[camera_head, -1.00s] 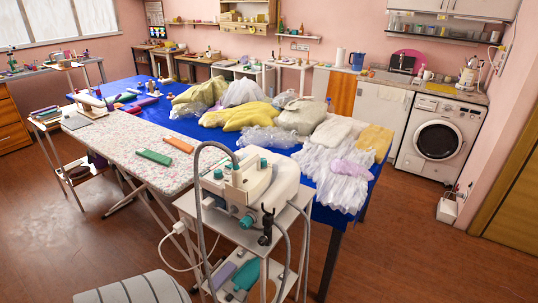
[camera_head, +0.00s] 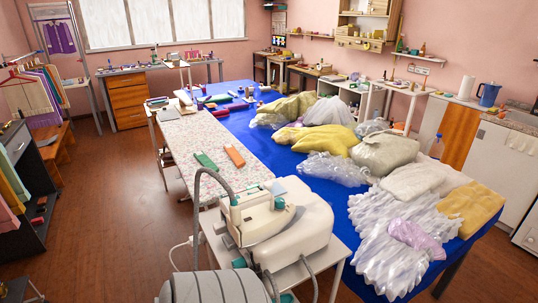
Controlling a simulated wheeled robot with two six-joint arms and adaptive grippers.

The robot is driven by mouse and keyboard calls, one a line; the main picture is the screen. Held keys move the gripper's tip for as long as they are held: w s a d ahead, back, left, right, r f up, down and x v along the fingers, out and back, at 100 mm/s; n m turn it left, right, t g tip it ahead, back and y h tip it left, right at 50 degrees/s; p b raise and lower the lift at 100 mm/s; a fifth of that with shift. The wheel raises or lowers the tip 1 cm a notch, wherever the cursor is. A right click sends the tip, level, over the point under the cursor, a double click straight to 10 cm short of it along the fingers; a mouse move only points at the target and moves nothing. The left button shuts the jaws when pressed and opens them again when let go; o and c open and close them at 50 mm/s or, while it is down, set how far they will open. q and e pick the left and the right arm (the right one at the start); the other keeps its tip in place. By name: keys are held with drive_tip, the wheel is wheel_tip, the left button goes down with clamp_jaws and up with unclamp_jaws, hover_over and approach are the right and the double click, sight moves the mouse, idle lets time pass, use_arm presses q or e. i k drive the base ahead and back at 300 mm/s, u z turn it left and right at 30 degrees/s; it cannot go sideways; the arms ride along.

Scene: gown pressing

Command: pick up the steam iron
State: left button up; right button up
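The steam iron (camera_head: 258,212) is white with teal parts. It rests on its white steam station (camera_head: 300,232), on top of a small white trolley (camera_head: 335,250) at the bottom middle of the head view. A thick grey hose (camera_head: 197,215) arches up at its left side. Neither of my grippers shows in the view, so nothing is seen touching the iron.
A floral ironing board (camera_head: 215,140) with a green and an orange bar stands behind the trolley. A blue table (camera_head: 262,150) piled with garments is on the right. A grey striped rounded object (camera_head: 215,288) is at the bottom. Open floor (camera_head: 110,200) lies left.

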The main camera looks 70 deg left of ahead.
sight(249, 225)
drive_tip(key=u, duration=0.6)
drive_tip(key=i, duration=0.8)
drive_tip(key=u, duration=0.85)
